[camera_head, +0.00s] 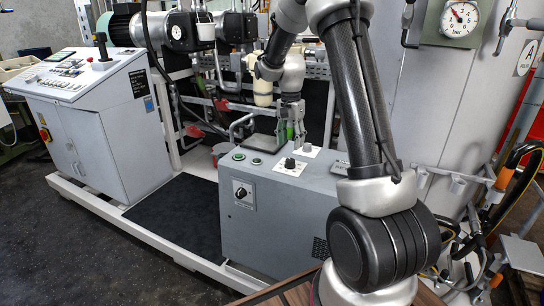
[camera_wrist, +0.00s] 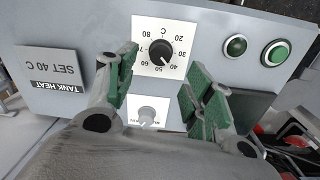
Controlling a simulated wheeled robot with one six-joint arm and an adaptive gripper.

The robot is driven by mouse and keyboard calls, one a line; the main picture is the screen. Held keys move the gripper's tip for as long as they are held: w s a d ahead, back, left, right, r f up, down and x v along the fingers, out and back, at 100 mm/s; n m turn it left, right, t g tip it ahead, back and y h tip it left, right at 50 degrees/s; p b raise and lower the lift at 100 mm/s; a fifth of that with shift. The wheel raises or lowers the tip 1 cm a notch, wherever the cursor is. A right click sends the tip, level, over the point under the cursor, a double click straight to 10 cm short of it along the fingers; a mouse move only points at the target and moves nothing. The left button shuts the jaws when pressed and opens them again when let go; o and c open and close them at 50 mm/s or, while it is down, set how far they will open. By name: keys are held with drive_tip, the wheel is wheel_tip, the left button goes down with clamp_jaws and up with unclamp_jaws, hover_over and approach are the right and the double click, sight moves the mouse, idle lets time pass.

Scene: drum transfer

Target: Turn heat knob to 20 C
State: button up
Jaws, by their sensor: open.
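The black heat knob (camera_wrist: 160,52) sits on a white dial plate marked 20 to 80 C, seen upside down in the wrist view. Its pointer is too small to read surely; it seems to be on the 40 to 50 side. A plate (camera_wrist: 92,70) reads TANK HEAT, SET 40 C. In the head view the black knob (camera_head: 290,163) is on top of the grey cabinet (camera_head: 275,195). My gripper (camera_head: 291,128) hangs above the cabinet behind that knob, green-padded fingers apart and empty. In the wrist view my gripper (camera_wrist: 163,72) has its fingers either side, not touching the knob.
A pale knob (camera_wrist: 147,114) on its own white plate lies between my fingers. Two green buttons (camera_wrist: 274,53) are beside the dial. Another black knob (camera_head: 242,191) is on the cabinet front. A control console (camera_head: 90,100) stands left; pipes and hoses (camera_head: 490,220) are at the right.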

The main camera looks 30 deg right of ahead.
sight(290, 160)
drive_tip(key=shift+m, duration=0.7)
drive_tip(key=shift+f, duration=0.2)
wheel_tip(290, 160, down, 8)
drive_tip(key=shift+s+r, duration=0.1)
drive_tip(key=shift+r, duration=0.15)
drive_tip(key=c, duration=1)
